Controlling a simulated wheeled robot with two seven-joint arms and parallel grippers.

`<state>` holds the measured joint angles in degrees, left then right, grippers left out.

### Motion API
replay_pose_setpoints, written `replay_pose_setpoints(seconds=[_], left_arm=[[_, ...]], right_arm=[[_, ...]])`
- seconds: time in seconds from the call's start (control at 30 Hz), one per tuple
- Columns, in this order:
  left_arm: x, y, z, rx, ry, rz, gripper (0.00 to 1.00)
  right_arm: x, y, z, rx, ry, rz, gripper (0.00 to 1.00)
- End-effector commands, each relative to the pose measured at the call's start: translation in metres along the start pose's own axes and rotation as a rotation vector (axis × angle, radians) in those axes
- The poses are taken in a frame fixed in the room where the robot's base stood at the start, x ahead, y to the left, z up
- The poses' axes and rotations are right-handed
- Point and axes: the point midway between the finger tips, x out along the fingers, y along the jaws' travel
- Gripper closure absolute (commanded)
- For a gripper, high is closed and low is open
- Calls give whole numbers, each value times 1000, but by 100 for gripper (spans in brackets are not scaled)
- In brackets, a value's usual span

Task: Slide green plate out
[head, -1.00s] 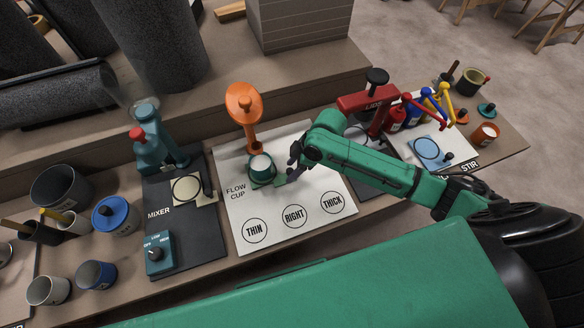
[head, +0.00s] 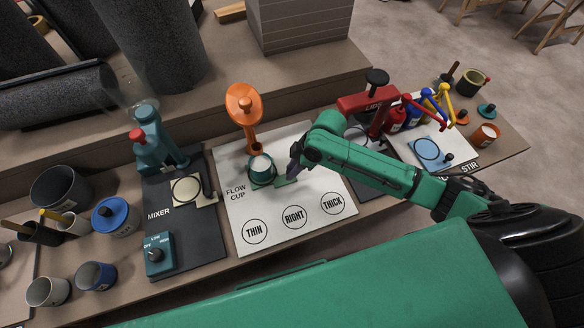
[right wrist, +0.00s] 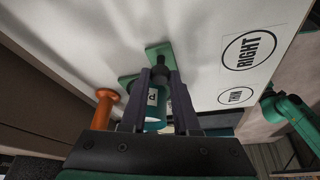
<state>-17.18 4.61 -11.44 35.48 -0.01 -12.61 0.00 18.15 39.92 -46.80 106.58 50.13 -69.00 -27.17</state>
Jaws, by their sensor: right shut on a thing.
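The green plate (head: 286,182) lies on the white flow cup board, sticking out to the right from below the teal flow cup (head: 261,170). In the right wrist view the plate (right wrist: 128,82) shows beside the cup (right wrist: 155,117), with a dark knob (right wrist: 160,60) standing on it. My right gripper (head: 294,170) is just right of the cup, low over the plate. In the wrist view its fingers (right wrist: 162,76) are closed around the knob. The cup partly hides the plate. My left gripper is not seen.
An orange stand (head: 250,120) rises behind the cup. The white board (head: 270,213) has THIN, RIGHT and THICK circles at its front, clear of objects. The mixer (head: 150,140) stands left, and the red lids press (head: 368,103) right, behind my arm.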

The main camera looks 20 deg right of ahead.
Motion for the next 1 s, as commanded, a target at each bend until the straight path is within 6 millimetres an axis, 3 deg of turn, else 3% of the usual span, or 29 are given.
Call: replay_pose_setpoints(seconds=[0.87,1.0], left_arm=[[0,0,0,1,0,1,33],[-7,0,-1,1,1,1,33]], right_arm=[[-1,0,0,-1,0,1,100],[-7,5,10,2,-2,-1,100]])
